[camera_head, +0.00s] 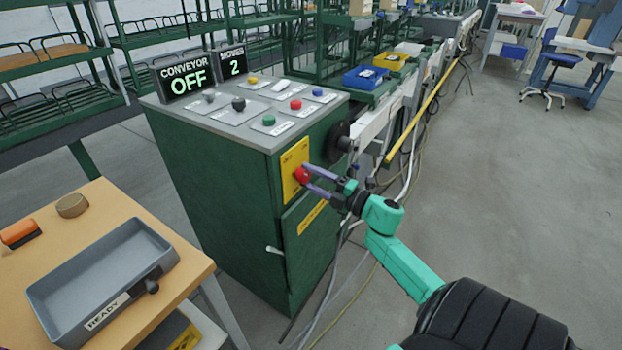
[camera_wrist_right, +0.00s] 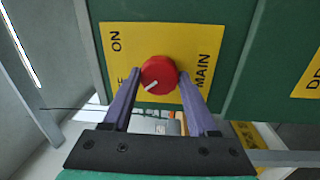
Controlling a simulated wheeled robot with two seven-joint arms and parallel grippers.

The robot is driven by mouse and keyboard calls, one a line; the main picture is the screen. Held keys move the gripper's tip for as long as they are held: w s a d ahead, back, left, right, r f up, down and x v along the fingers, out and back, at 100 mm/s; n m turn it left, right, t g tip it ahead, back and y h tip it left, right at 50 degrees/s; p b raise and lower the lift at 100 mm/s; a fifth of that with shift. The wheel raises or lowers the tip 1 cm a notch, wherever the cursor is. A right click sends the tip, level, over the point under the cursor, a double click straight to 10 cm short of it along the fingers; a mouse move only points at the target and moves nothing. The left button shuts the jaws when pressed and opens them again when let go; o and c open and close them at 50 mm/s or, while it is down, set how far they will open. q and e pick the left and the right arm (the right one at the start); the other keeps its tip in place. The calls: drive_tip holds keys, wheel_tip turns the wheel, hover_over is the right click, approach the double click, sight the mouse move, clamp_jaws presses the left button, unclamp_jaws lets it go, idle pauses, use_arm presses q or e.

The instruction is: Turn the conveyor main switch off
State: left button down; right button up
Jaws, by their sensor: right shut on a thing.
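The main switch is a red round knob (camera_head: 301,175) on a yellow plate (camera_head: 291,160) on the side of the green control cabinet (camera_head: 222,185). In the right wrist view the knob (camera_wrist_right: 159,75) has a white pointer mark, and the plate (camera_wrist_right: 120,60) reads ON and MAIN; other lettering is partly hidden by a finger. My right gripper (camera_head: 308,180) is shut on the knob, with its purple fingers on either side of it. The display (camera_head: 185,77) on the cabinet top reads CONVEYOR OFF. My left gripper is not in view.
A second display (camera_head: 233,63) reads 2. Several coloured buttons sit on the cabinet top. A wooden table (camera_head: 195,265) with a grey tray (camera_head: 60,285) marked READY stands at front left. A black handwheel (camera_head: 339,137) is beside the plate. Cables lie on the floor.

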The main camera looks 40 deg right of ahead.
drive_tip(key=o, duration=1.4)
drive_tip(key=v, duration=1.4)
drive_tip(key=shift+s+d, duration=0.1)
drive_tip(key=shift+s, duration=0.2)
drive_tip(key=shift+f, duration=0.2)
